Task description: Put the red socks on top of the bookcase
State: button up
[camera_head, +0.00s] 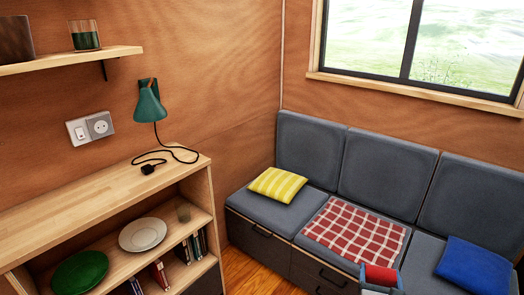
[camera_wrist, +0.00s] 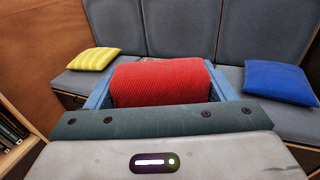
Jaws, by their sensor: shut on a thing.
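The red socks (camera_wrist: 160,83) are a ribbed red roll between the two blue fingers of my gripper (camera_wrist: 160,92) in the wrist view. My gripper is shut on them. In the head view the red socks (camera_head: 381,275) and my gripper (camera_head: 381,280) show at the bottom edge, in front of the sofa. The bookcase (camera_head: 95,205) stands at the left in the head view, with a bare wooden top except for a black cord and plug near its back right corner. The gripper is to the right of the bookcase and apart from it.
The bookcase holds a white plate (camera_head: 142,234), a green plate (camera_head: 80,272) and books. The grey sofa (camera_head: 385,175) bears yellow (camera_head: 277,184) and blue (camera_head: 474,268) cushions and a checked blanket (camera_head: 355,230).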

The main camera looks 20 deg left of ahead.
aim_at(112, 188)
jog(key=u, duration=0.7)
jog(key=i, duration=0.65)
jog(key=u, duration=0.8)
